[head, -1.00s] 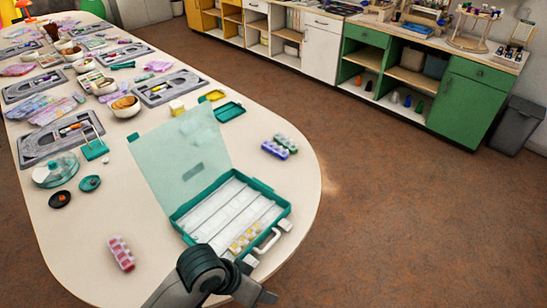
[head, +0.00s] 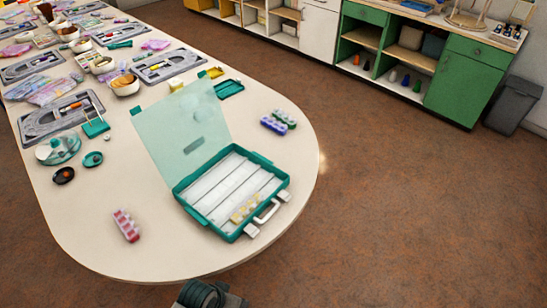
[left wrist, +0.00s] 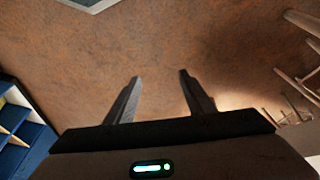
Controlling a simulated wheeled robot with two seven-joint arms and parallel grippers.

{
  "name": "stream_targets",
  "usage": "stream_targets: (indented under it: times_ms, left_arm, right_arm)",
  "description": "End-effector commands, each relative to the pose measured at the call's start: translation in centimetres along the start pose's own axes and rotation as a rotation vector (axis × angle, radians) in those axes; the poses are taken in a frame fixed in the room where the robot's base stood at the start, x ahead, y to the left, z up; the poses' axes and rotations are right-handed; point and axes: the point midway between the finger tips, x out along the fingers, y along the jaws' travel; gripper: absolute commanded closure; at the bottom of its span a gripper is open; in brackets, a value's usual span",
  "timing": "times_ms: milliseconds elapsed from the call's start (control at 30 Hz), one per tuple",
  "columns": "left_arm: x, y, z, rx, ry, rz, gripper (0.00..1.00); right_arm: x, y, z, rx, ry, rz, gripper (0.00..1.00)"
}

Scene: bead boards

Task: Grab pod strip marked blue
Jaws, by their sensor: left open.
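A blue-purple pod strip (head: 272,126) lies on the table at the right of the group, beside a green pod strip (head: 285,119). A pink-red pod strip (head: 126,225) lies at the front left of the table. A yellow pod strip (head: 246,208) sits in the open teal case (head: 235,238), near its handle. My left gripper (left wrist: 160,82) is open and empty in the left wrist view, over brown floor. In the head view only a dark part of my arm shows at the bottom edge, and no fingertips. My right gripper is not seen.
The case's clear teal lid (head: 180,135) stands raised. A small teal tray (head: 229,88) lies behind the strips. Grey bead boards (head: 168,67), bowls and bags fill the table's far left.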

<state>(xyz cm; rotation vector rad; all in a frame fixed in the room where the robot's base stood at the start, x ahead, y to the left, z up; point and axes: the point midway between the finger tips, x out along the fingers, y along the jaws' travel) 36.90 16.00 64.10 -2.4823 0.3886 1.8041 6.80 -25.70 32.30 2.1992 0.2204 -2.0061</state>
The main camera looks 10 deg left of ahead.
Motion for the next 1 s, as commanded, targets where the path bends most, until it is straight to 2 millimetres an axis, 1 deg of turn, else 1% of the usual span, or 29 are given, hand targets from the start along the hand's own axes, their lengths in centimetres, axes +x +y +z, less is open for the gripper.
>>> stream_targets:
  times_ms: [33,67,100,167,200,267,300,367,400,467,500,567,600,667,700,800,900,1000]
  left_arm:
    - [2.1,-0.7,1.4,-0.011,-0.018,-0.010,0.52]
    - [3.3,-1.1,2.2,-0.016,-0.025,-0.017,0.52]
    - [5.0,-1.6,3.4,-0.022,-0.034,-0.025,0.52]
    - [7.4,-2.5,5.5,-0.027,-0.049,-0.041,0.52]
    - [9.0,-3.0,7.0,-0.031,-0.058,-0.050,0.52]
    - [11.1,-3.8,9.4,-0.036,-0.075,-0.064,0.52]
    - [12.5,-4.3,11.2,-0.038,-0.085,-0.072,0.52]
    - [14.3,-4.9,13.9,-0.038,-0.101,-0.085,0.52]
    - [15.4,-5.3,15.9,-0.037,-0.113,-0.092,0.52]
    - [16.8,-5.8,19.0,-0.035,-0.129,-0.102,0.52]
    - [17.6,-6.0,21.1,-0.033,-0.142,-0.108,0.52]
    - [18.6,-6.2,24.3,-0.029,-0.158,-0.115,0.52]
    - [19.1,-6.3,26.4,-0.026,-0.170,-0.119,0.52]
    - [19.7,-6.4,29.5,-0.019,-0.185,-0.124,0.52]
    - [19.9,-6.4,31.3,-0.015,-0.194,-0.125,0.52]
    - [20.1,-6.2,35.3,-0.006,-0.214,-0.127,0.52]
    - [20.1,-6.0,38.0,0.001,-0.227,-0.126,0.52]
    - [20.0,-5.8,39.5,0.006,-0.233,-0.125,0.52]
  right_arm:
    - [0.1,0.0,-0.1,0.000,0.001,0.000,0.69]
    - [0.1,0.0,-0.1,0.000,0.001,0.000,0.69]
    - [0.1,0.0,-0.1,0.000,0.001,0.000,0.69]
    - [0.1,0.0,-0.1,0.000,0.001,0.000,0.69]
    - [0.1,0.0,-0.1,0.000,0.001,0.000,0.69]
    - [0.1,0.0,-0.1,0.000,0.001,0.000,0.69]
    - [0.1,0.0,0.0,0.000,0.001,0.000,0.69]
    - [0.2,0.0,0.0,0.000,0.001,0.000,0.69]
    - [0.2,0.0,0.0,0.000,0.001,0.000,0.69]
    - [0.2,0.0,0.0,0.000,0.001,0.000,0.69]
    - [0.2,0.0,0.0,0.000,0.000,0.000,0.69]
    - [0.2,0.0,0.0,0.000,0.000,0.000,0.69]
    - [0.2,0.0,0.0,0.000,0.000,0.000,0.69]
    - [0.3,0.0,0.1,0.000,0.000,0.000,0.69]
    - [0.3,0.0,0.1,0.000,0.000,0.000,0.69]
    - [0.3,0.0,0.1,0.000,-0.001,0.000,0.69]
    - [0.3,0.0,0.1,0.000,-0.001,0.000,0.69]
    - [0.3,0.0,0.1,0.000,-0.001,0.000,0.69]
